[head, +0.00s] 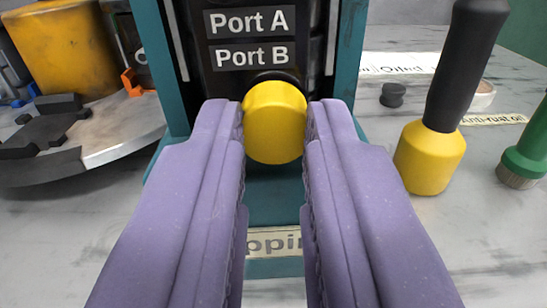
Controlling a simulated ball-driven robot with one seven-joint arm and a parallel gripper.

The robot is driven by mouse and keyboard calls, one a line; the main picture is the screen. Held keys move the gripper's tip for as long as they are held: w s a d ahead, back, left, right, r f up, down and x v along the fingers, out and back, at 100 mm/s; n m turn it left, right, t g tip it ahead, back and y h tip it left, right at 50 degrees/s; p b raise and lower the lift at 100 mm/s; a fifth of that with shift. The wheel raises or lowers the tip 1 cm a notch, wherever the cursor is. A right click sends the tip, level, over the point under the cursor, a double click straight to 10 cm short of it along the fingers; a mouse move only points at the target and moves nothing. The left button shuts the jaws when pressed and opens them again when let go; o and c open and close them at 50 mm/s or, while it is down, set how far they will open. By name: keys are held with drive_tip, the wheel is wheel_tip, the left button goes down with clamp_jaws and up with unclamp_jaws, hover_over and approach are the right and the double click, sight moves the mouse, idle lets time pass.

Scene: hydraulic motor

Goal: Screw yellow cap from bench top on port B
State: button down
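The yellow cap (274,123) is in the middle of the head view, against the front of the motor block, just below the "Port B" label (251,55). A dark round edge shows behind its top, and port B itself is hidden behind the cap. My gripper (274,117) has its two purple fingers on either side of the cap. The fingertips are at or very near the cap's left and right sides. I cannot tell whether they press on it. The "Port A" label (249,21) is above.
A teal frame (352,45) surrounds the black motor front. To the right stand a yellow tool with a black handle (431,155), a small black knob (393,94) and a green item (525,150). To the left are a yellow-orange container (65,50) and a metal plate with black parts (110,130).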

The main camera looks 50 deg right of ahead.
drive_tip(key=shift+m+b, duration=0.5)
drive_tip(key=shift+m, duration=0.2)
drive_tip(key=c, duration=1.2)
unclamp_jaws()
